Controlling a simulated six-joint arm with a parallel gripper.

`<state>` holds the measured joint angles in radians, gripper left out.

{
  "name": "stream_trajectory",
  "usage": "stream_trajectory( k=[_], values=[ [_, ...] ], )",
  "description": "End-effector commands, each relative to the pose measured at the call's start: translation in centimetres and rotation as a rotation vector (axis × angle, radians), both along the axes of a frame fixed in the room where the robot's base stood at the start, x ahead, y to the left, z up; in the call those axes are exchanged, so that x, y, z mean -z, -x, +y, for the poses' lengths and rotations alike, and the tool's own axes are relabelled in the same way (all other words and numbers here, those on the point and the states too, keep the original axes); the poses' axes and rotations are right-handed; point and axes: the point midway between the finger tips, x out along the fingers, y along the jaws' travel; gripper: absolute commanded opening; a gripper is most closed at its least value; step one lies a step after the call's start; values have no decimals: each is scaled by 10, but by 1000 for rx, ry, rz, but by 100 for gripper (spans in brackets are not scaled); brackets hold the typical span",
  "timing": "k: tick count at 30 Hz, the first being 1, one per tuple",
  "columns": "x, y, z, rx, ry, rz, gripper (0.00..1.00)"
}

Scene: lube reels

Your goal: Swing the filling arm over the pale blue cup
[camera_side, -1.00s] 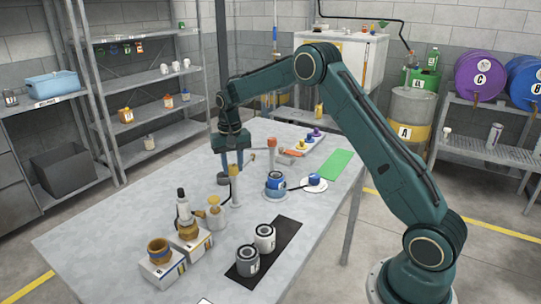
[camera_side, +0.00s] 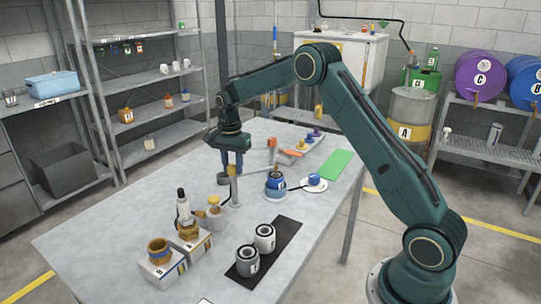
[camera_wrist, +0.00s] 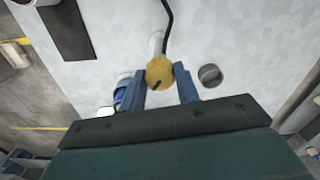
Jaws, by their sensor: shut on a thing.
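My gripper (camera_side: 232,168) points down over the table and is shut on a yellow knob at the top of a slim upright post (camera_side: 235,193). In the wrist view the yellow knob (camera_wrist: 160,72) sits between my two blue fingers.
A grey cup (camera_side: 222,179) stands just left of the post. Labelled boxes (camera_side: 163,265) with brass-coloured parts are in front. Two cans (camera_side: 265,238) stand on a black mat (camera_side: 283,243). A blue cup (camera_side: 314,180) sits on a white saucer; a green mat (camera_side: 322,165) lies behind.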

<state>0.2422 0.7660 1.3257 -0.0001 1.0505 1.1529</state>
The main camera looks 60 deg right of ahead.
Motion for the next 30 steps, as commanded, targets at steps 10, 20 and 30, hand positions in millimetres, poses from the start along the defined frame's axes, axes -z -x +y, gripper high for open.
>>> stream_trajectory(
  k=[10, 20, 30],
  values=[
    [-1, 0, 0, 29, 1, -2, 0],
    [-1, 0, 0, 28, 1, -2, 53],
    [-2, 0, 0, 28, 1, -1, 53]
  ],
)
